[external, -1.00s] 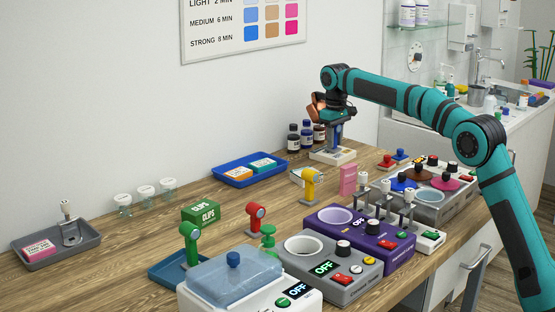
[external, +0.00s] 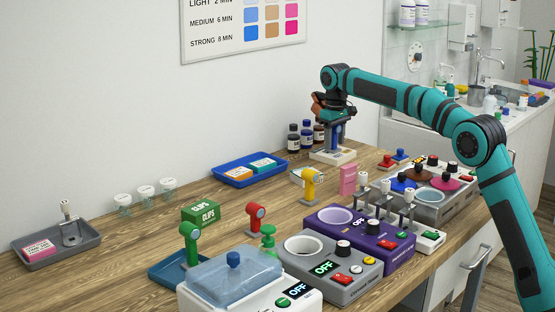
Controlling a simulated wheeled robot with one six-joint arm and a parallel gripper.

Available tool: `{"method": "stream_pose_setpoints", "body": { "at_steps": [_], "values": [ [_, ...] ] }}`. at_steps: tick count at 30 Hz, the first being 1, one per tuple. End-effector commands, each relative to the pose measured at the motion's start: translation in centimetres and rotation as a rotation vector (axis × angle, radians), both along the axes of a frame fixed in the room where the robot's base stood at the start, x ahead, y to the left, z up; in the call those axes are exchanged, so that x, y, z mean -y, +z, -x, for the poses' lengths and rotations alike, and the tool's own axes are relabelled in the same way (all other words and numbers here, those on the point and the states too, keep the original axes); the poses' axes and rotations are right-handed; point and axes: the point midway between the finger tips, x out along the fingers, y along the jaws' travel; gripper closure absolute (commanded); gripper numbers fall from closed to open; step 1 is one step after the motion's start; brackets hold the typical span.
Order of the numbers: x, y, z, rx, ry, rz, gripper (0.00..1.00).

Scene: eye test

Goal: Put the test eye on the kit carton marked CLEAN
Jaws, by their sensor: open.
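My gripper (external: 337,121) is open at the back of the bench, at the top of a dark blue upright piece (external: 337,132) on a white base (external: 332,156). I cannot tell whether the fingers touch it. I cannot make out for sure which thing is the test eye. An orange-marked carton (external: 239,172) and a teal-marked carton (external: 263,165) lie in the blue tray (external: 226,181). A pink carton (external: 38,249) lies in the grey tray (external: 84,243) at far left. Their lettering is too small to read, so CLEAN cannot be picked out.
Dark bottles (external: 293,138) stand close to the left of my gripper. Yellow (external: 309,184), red (external: 254,216) and green (external: 190,241) upright pieces, a green CLIPS box (external: 202,212) and several devices, one purple (external: 363,243), fill the front.

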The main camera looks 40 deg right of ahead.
Motion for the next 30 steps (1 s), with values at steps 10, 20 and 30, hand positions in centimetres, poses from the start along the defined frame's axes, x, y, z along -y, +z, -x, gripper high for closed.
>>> {"method": "stream_pose_setpoints", "body": {
  "at_steps": [10, 20, 30],
  "values": [
    [0.0, 5.5, -0.1, 0.004, 0.0, 0.001, 0.48],
    [0.0, 10.5, -0.1, 0.002, 0.0, 0.0, 0.48],
    [-0.1, 12.0, 0.0, 0.0, 0.0, 0.0, 0.48]
  ]
}}
